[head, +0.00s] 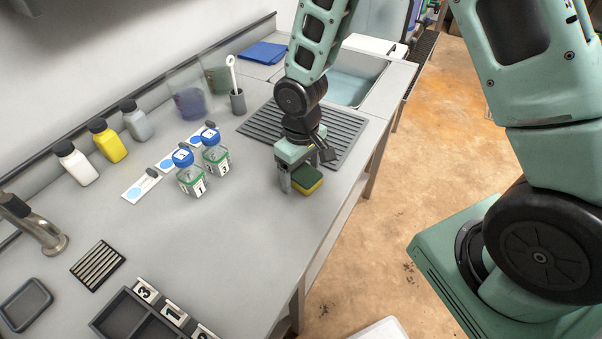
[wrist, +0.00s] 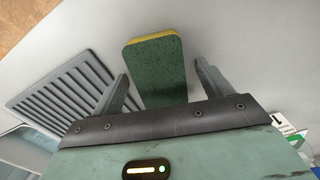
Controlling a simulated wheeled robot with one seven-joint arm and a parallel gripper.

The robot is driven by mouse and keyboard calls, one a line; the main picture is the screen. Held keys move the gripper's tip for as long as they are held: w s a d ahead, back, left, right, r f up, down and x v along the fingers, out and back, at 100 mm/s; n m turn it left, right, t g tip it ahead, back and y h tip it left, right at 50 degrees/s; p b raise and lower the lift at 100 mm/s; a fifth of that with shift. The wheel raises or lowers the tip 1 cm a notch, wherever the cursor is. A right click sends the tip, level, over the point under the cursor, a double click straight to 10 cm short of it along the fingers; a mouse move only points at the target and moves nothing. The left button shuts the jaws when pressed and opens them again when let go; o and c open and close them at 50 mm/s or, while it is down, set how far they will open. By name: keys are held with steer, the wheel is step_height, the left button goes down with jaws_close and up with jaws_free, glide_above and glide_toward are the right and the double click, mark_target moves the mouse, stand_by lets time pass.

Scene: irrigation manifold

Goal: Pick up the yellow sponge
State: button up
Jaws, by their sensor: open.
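The yellow sponge (head: 309,180) lies on the grey counter near its front edge, with a dark green top layer and yellow below. In the wrist view the sponge (wrist: 155,68) shows its green face, with a yellow strip along its far edge. My gripper (head: 293,180) is over the counter at the sponge. In the wrist view my gripper (wrist: 162,80) is open, with one finger on each side of the sponge and a visible gap to each. The sponge's near end is hidden behind the gripper body.
Two blue-capped jars (head: 190,180) stand left of my gripper. A ribbed drain mat (head: 345,135) lies behind it, before the sink (head: 350,88). Several bottles (head: 108,143) line the wall. A dark divided tray (head: 135,318) is at the front. The middle counter is clear.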

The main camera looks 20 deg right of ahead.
mark_target(301, 171)
steer(key=shift+c, duration=0.4)
steer(key=c, duration=1)
steer(key=shift+o, duration=0.2)
step_height(301, 171, up, 10)
steer(key=shift+o, duration=0.2)
